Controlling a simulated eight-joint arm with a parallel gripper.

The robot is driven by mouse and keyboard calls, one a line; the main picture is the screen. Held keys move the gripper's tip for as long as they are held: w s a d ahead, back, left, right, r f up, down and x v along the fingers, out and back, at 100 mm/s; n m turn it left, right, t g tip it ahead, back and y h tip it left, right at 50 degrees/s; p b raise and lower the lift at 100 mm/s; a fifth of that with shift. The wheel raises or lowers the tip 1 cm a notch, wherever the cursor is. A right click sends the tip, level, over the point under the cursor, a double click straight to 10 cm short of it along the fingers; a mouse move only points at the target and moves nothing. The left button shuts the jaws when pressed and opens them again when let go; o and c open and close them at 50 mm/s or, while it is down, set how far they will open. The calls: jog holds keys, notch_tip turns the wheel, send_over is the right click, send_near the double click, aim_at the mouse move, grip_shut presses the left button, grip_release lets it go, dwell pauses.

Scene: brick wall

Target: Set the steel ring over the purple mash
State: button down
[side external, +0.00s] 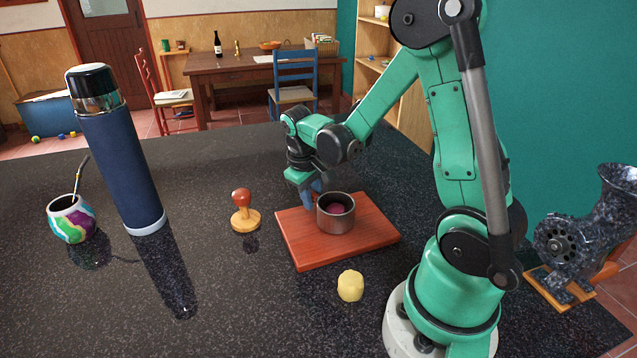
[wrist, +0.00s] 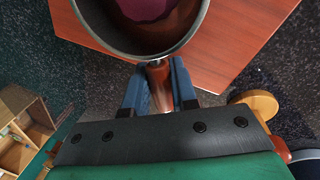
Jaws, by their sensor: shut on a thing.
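The steel ring (side external: 335,226) is over the red-brown board (side external: 292,250), and its wall looks level. The purple mash (side external: 337,207) shows inside the ring's opening. In the wrist view the ring (wrist: 140,57) fills the top, with the mash (wrist: 145,8) within its rim, toward the far side. My gripper (side external: 312,193) is at the ring's left rear. Its blue fingers (wrist: 158,67) are shut on the ring's short brown handle (wrist: 160,90). I cannot tell whether the ring's lower edge touches the board. The mash's outer edge is partly hidden.
A wooden stamp-like tool (side external: 245,213) stands left of the board. A yellow lump (side external: 350,286) lies in front of it. A blue flask (side external: 122,165) and painted gourd (side external: 71,220) stand at left. A dark grinder (side external: 588,240) is at right.

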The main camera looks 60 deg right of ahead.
jog(key=shift+f, duration=0.15)
dwell(0.3)
jog(key=shift+c, duration=1.1)
grip_release()
jog(key=shift+r, duration=3.5)
jog(key=a+r+n+t+y, duration=0.1)
jog(key=a+r+t, duration=0.1)
jog(key=a, duration=0.5)
jog(key=s+a+r+n+t+y, duration=0.1)
jog(key=a+r+t, duration=0.1)
jog(key=a+t, duration=0.3)
jog(key=shift+s+a+n+t, duration=0.3)
jog(key=shift+a, duration=0.9)
